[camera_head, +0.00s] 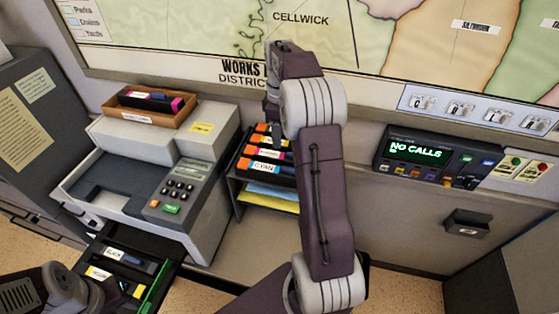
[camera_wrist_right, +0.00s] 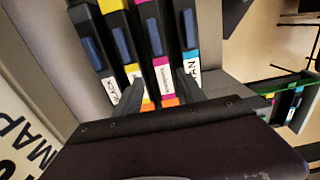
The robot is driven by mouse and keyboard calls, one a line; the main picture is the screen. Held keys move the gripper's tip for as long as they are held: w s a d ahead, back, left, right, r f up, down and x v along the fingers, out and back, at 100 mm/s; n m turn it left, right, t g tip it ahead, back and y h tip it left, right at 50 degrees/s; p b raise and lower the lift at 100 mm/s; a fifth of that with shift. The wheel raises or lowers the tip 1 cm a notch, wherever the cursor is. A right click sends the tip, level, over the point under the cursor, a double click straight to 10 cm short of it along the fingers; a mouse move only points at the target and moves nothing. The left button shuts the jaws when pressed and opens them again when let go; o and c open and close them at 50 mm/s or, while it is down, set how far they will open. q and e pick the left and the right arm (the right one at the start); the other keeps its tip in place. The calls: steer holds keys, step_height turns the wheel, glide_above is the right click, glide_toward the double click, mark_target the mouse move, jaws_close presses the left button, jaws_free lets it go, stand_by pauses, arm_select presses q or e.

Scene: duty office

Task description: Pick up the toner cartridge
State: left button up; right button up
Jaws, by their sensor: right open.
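Several toner cartridges stand in a row on a dark rack (camera_head: 234,190) right of the printer. The nearest in the head view is labelled CYAN (camera_head: 265,168). In the right wrist view the row shows a black cartridge (camera_wrist_right: 92,42), a yellow-banded one (camera_wrist_right: 118,35), a magenta-banded one (camera_wrist_right: 150,35) and a cyan-banded one (camera_wrist_right: 186,30). My right gripper (camera_head: 271,112) is open above the rack. In the wrist view its fingers (camera_wrist_right: 158,92) are spread over the label ends of the middle cartridges; contact cannot be told. Only links of my left arm show.
The grey printer (camera_head: 185,155) has an open drawer (camera_head: 160,285) holding cartridges. A wooden tray (camera_head: 122,104) with a dark, magenta-ended cartridge (camera_head: 160,98) sits on top. Coloured folders (camera_head: 272,197) lie below the rack's cartridges. A map wall (camera_head: 205,30) rises behind; a call display (camera_head: 420,150) is right.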

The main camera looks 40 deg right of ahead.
mark_target(282, 156)
step_height(282, 156, down, 3)
steer(key=shift+s+r, duration=0.15)
steer(key=shift+r, duration=0.05)
steer(key=shift+d+f, duration=0.3)
steer(key=shift+f, duration=0.2)
steer(key=f, duration=0.1)
steer(key=f+p, duration=0.2)
steer(key=shift+s+a+f, duration=0.2)
steer(key=shift+s+f, duration=0.1)
steer(key=shift+f, duration=0.7)
steer(key=shift+d, duration=0.1)
jaws_close()
steer(key=shift+w+r, duration=0.1)
